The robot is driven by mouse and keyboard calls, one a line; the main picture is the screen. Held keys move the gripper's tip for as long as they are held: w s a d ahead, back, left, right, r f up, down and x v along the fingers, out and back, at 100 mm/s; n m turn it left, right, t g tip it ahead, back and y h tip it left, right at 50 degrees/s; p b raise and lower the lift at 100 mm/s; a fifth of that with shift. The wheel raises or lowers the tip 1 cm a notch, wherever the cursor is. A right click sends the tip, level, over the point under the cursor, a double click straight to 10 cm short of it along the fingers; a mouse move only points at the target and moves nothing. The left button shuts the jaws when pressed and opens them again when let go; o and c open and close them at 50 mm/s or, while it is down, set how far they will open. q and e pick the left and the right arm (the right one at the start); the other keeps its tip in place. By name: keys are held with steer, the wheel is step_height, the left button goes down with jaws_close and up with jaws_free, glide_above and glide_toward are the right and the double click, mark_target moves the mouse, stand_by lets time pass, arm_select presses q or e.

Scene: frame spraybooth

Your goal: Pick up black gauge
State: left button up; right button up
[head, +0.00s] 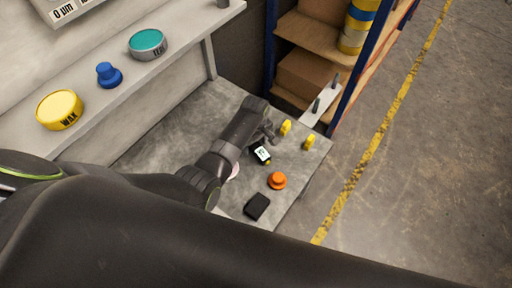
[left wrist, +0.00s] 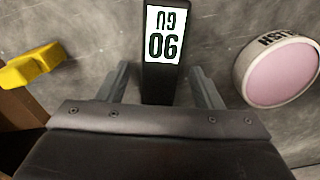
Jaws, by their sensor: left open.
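The black gauge (head: 261,154) lies on the grey table, with a lit white display and a small yellow-green spot at its near end. The gauge's lower part is hidden by the gripper's body in the wrist view. My right gripper is out of view.
An orange knob-like piece (head: 277,180) and a plain black block (head: 257,206) lie nearer on the table. Two yellow pieces (head: 286,127) stand near its far edge. A pink-faced round tin (left wrist: 283,72) is beside the gauge. A shelf ledge holds a yellow WAX tin (head: 60,110).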

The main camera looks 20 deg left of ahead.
mark_target(255, 144)
arm_select(q)
steer(key=c, duration=1.3)
steer(key=shift+o, duration=0.2)
step_height(255, 144, up, 10)
steer(key=p, duration=0.2)
